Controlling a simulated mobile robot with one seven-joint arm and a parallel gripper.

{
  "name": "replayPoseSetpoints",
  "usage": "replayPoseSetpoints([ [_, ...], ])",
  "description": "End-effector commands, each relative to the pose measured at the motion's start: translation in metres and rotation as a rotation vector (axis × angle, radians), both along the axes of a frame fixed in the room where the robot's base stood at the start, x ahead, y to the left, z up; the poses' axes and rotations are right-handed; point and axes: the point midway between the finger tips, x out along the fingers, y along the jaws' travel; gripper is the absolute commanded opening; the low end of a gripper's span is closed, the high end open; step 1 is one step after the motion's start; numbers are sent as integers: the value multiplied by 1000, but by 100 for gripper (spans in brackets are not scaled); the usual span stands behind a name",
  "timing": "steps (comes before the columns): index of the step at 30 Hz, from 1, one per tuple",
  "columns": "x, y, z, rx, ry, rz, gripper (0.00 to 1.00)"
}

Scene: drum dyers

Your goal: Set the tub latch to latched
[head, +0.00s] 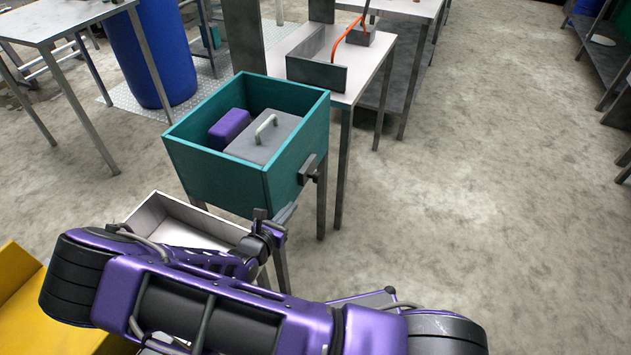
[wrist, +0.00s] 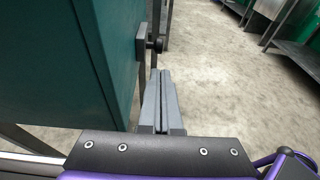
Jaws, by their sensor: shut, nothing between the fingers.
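The teal tub (head: 222,172) stands on legs in the middle of the head view. Its latch (head: 308,169) is a grey bar with a dark knob on the tub's right-hand face. In the wrist view the tub wall (wrist: 60,60) fills the left, and the latch (wrist: 142,46) stands upright at its edge with the knob to the right. My gripper (head: 290,211) is shut and empty, below and in front of the latch. In the wrist view my gripper (wrist: 160,74) has its fingers together, below the knob and apart from it.
A purple block (head: 229,127) and a grey lid-like slab with a handle (head: 264,136) lie in the tub. A metal tray (head: 170,212) sits below it at the left. A table (head: 365,75) stands close behind. The floor to the right is clear.

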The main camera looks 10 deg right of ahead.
Motion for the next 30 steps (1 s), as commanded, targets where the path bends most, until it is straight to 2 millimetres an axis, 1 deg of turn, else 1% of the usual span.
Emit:
replayPoseSetpoints([
  [4,5,-4,-7,-8,15,13,0],
  [8,20,-15,-11,-9,13,11,0],
  [15,61,-45,-25,-8,12,11,0],
  [21,90,-65,-34,-8,11,11,0],
  [25,102,-74,-38,-7,11,10,0],
  [30,109,-78,-40,-6,12,11,0],
])
